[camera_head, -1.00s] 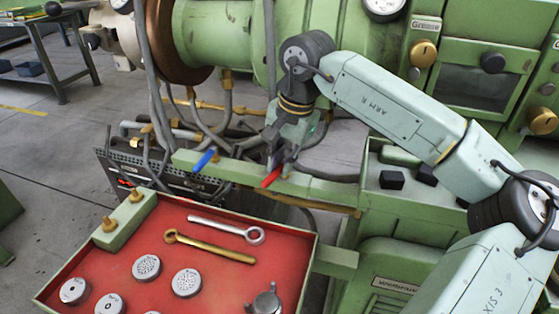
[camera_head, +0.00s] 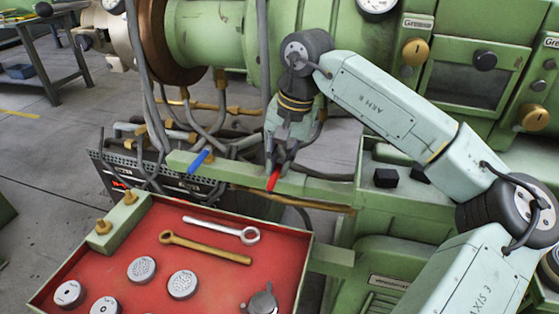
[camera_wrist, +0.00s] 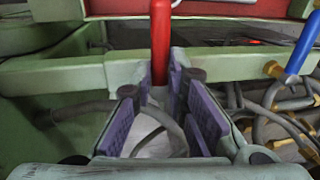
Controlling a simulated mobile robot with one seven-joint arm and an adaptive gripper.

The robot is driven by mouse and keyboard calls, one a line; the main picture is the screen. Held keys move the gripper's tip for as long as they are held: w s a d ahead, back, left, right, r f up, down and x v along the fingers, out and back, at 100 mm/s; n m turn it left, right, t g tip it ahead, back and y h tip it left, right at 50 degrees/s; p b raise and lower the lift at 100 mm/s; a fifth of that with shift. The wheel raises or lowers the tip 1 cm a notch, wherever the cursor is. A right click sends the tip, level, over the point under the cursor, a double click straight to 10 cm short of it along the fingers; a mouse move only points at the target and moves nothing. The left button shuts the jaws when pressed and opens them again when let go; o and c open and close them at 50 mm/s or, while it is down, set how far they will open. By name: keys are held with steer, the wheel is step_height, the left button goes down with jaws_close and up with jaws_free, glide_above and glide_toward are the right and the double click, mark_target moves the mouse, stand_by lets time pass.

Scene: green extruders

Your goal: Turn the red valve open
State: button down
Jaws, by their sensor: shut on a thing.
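The red valve handle (camera_head: 273,180) sits on the green beam below the machine, its free end pointing down in the head view and slightly to the left. My gripper (camera_head: 279,158) is at the handle's upper end, reaching down from the arm. In the wrist view the red handle (camera_wrist: 160,40) runs upright from the top edge down between the purple-padded fingers of my gripper (camera_wrist: 162,78). The fingers are shut on its near end. The exact contact and the valve body are partly hidden by the fingers.
A blue handle (camera_head: 200,161) is on the same green beam (camera_head: 235,172) to the left, with hoses and brass fittings (camera_head: 195,105) behind. A red tray (camera_head: 205,220) with wrenches and round metal discs stands in front. Green machine housing (camera_head: 385,225) lies to the right.

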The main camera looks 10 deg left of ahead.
steer(key=c, duration=1.6)
jaws_free()
steer(key=r, duration=0.4)
steer(key=d+r, duration=0.1)
steer(key=r, duration=0.3)
steer(key=d+r, duration=0.1)
steer(key=r, duration=0.3)
steer(key=shift+d, duration=0.15)
steer(key=shift+f, duration=0.15)
